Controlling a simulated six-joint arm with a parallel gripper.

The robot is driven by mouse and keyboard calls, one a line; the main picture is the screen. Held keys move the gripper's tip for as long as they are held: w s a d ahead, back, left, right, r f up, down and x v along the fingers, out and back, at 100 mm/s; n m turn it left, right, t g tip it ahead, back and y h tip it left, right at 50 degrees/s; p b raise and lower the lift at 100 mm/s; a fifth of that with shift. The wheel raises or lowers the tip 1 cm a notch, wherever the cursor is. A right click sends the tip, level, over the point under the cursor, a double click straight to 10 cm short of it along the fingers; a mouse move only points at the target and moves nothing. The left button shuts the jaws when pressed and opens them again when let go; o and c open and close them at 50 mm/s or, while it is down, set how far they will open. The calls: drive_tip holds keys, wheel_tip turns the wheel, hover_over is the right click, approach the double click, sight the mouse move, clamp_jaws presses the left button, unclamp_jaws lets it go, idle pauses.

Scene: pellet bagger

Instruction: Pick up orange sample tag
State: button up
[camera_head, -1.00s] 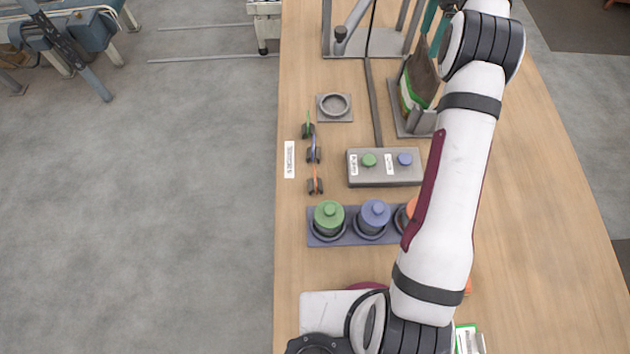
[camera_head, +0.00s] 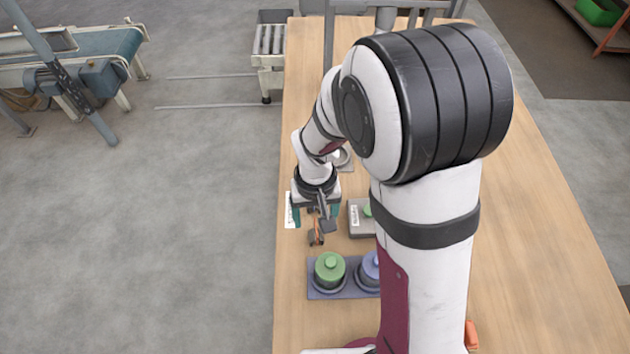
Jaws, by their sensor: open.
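The orange sample tag (camera_head: 314,236) stands in its small dark holder near the table's left edge, just behind the green-lidded pot. My gripper (camera_head: 316,218) is right at the tag, pointing down with its teal fingers apart on either side. I cannot tell whether the fingers touch the tag. The green and blue tags are hidden behind my gripper and wrist.
A tray (camera_head: 315,292) with a green-lidded pot (camera_head: 329,267) and a blue-lidded pot (camera_head: 370,267) stands in front of the tag. A white label strip (camera_head: 289,211) lies left.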

sight(316, 231)
wheel_tip(316, 231, down, 7)
drive_tip(key=shift+s+r, duration=0.15)
clamp_jaws()
idle(0.4)
